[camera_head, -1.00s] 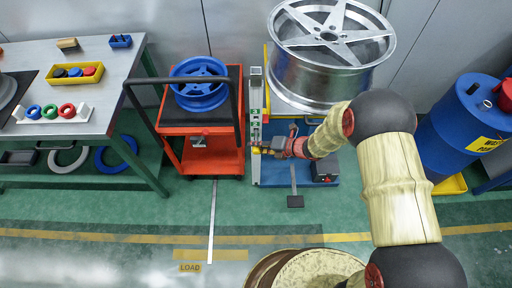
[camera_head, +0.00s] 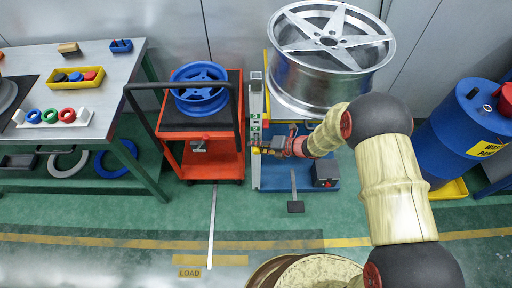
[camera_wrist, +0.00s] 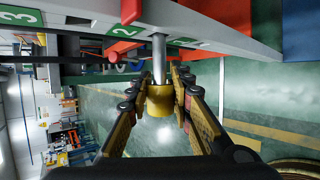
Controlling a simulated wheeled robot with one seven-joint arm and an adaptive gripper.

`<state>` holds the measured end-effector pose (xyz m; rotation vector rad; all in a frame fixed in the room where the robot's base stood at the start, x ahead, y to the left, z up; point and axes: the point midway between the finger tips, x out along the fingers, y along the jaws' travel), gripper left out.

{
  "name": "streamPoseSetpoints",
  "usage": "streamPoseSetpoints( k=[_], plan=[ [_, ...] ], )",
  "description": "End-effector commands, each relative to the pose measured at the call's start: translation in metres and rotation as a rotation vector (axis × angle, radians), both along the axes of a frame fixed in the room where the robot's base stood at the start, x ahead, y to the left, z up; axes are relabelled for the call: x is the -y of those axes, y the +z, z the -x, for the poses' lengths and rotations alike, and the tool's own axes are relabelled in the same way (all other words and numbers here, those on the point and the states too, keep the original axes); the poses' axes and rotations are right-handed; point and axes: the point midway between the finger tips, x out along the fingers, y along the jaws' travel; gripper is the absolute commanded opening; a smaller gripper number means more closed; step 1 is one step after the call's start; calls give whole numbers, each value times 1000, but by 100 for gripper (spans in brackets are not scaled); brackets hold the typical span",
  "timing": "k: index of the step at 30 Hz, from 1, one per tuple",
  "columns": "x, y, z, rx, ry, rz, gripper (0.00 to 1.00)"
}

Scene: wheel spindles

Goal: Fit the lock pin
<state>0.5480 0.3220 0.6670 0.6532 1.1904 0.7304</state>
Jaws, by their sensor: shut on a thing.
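The lock pin has a yellow knob (camera_wrist: 161,101) and a plain steel shaft (camera_wrist: 158,58). My gripper (camera_wrist: 170,92) is shut on the yellow knob, with a padded finger on each side. The shaft points away from the gripper toward the grey upright post (camera_wrist: 205,32), which bears green number labels. In the wrist view the shaft's far end overlaps the post between labels 2 and 1; I cannot tell whether it is in a hole. In the head view my gripper (camera_head: 272,147) is beside the post (camera_head: 256,125), low down, and the pin is too small to make out clearly.
A large silver wheel (camera_head: 300,85) stands above the blue base (camera_head: 275,180), right of the post. A red cart (camera_head: 215,160) with a blue wheel (camera_head: 200,95) stands close on the left. Red parts (camera_wrist: 122,51) stick out by the post. Floor in front is mostly clear.

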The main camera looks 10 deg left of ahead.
Motion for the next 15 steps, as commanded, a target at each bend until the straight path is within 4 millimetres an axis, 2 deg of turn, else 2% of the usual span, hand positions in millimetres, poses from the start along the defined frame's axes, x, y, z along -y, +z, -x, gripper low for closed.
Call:
streamPoseSetpoints(
  k=[15],
  plan=[
    [-3,0,-11,0,0,0,0]
  ],
)
